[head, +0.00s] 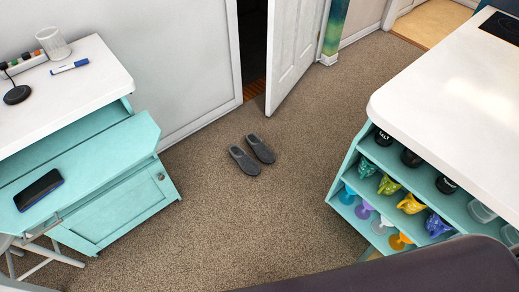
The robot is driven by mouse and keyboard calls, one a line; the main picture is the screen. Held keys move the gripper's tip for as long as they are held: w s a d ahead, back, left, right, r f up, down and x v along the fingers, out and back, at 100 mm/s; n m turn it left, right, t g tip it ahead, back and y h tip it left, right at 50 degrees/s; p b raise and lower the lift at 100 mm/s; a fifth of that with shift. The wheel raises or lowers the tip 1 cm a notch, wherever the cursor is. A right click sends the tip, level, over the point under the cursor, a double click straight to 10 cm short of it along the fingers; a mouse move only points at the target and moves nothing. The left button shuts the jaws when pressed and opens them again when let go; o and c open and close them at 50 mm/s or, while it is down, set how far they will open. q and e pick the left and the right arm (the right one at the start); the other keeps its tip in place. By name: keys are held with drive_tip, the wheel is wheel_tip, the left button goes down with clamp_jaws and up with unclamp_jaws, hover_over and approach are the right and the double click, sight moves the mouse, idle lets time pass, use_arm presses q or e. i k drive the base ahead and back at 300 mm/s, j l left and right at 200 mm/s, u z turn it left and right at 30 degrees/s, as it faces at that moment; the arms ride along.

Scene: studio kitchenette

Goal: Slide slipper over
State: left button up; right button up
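A pair of dark grey slippers lies side by side on the brown carpet, in front of the doorway. The left slipper (244,161) sits slightly nearer to me than the right slipper (261,149). They lie close together, both slanting the same way; I cannot tell whether they touch. Neither of my grippers shows in the head view.
A white door (296,55) stands ajar behind the slippers. A white-topped island (450,95) with stocked teal shelves is at right. The carpet (250,225) between is clear.

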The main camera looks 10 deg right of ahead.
sight(266, 156)
drive_tip(key=i+j+z, duration=0.25)
drive_tip(key=i+j, duration=0.25)
drive_tip(key=j, duration=0.2)
drive_tip(key=i+j+z, duration=0.15)
drive_tip(key=j, duration=0.2)
drive_tip(key=i, duration=0.05)
